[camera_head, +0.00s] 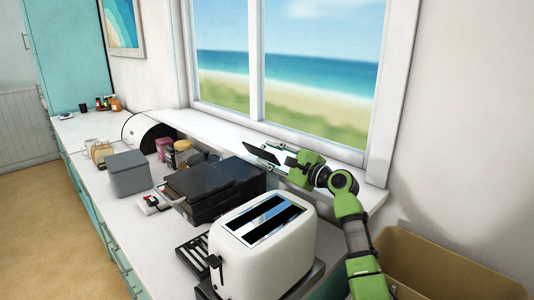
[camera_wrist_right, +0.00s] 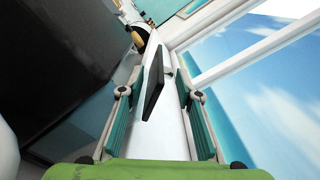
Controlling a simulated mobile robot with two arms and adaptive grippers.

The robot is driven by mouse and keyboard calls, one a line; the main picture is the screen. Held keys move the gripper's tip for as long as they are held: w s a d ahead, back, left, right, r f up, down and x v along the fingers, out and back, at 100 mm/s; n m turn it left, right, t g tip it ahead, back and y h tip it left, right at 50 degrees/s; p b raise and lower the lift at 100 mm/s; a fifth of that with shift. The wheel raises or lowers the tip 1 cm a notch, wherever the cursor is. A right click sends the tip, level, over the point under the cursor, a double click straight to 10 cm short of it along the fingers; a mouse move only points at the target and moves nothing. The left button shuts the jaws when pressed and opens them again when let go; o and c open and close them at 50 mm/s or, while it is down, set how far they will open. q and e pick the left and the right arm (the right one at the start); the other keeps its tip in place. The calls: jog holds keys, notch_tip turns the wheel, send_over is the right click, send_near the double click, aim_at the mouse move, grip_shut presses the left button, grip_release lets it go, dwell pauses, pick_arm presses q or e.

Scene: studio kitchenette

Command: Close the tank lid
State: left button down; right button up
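A thin dark flap, which looks like the tank lid (camera_head: 262,154), stands raised and tilted at the back of a black boxy machine (camera_head: 213,184) on the counter. My right gripper (camera_head: 281,155) is by the lid, on the window side of the machine. In the right wrist view the lid (camera_wrist_right: 153,84) shows edge-on between the two spread fingers (camera_wrist_right: 158,98), with a gap on each side. The right gripper is open and holds nothing. The lid's hinge and the tank opening are not clear. My left gripper is not in view.
A white toaster (camera_head: 262,240) stands in front of the machine. The windowsill (camera_head: 222,131) and window frame are close behind my right gripper. A grey canister (camera_head: 129,173) and several jars stand further left. A cardboard-coloured box (camera_head: 435,265) is at the lower right.

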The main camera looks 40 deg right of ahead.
jog(key=s+d, duration=0.1)
jog(key=s, duration=0.9)
jog(key=shift+s, duration=0.25)
